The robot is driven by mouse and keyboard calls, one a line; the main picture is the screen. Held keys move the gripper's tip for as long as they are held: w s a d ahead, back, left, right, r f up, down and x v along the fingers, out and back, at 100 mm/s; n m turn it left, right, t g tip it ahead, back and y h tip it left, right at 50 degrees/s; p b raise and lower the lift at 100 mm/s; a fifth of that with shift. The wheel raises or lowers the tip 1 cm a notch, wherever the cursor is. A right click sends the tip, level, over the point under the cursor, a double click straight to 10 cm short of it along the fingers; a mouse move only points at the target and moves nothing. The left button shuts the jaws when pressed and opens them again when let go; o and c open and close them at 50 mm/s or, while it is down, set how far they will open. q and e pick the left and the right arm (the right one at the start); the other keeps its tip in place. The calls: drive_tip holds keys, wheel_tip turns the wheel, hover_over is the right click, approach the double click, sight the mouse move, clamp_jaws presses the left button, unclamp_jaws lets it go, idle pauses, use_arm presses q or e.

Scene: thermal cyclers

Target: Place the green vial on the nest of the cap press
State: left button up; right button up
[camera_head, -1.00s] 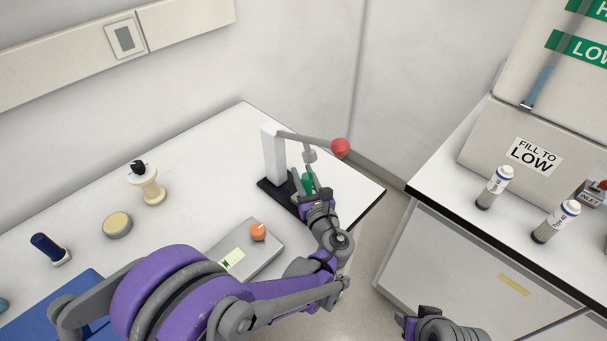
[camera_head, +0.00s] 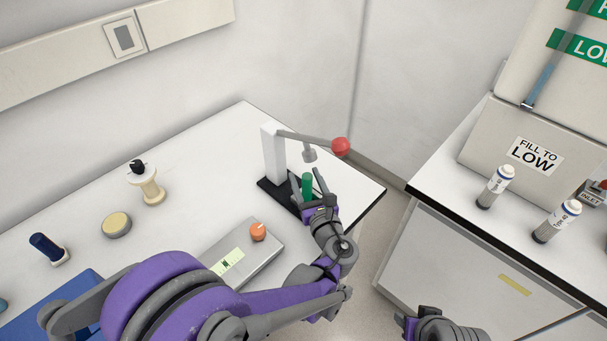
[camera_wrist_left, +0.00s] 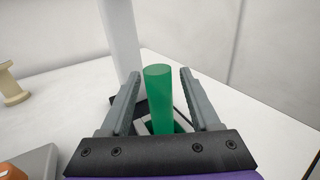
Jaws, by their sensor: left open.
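The green vial (camera_head: 307,185) stands upright on the base of the cap press (camera_head: 273,157), below its plunger. It also shows in the left wrist view (camera_wrist_left: 159,97), upright between my finger pads with gaps on both sides. The press has a white column, a black base and a lever with a red ball (camera_head: 340,147). My left gripper (camera_head: 307,187) is open around the vial and not touching it. The nest under the vial is mostly hidden by the vial and my gripper. My right gripper (camera_head: 405,322) shows only in part at the bottom edge.
A grey box with an orange knob (camera_head: 258,232) sits in front of the press. White-capped bottles (camera_head: 495,187) stand on the right bench.

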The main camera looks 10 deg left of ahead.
use_arm(q)
drive_tip(key=b+v, duration=0.1)
drive_tip(key=v, duration=0.9)
drive_tip(key=shift+s, duration=0.15)
idle(0.8)
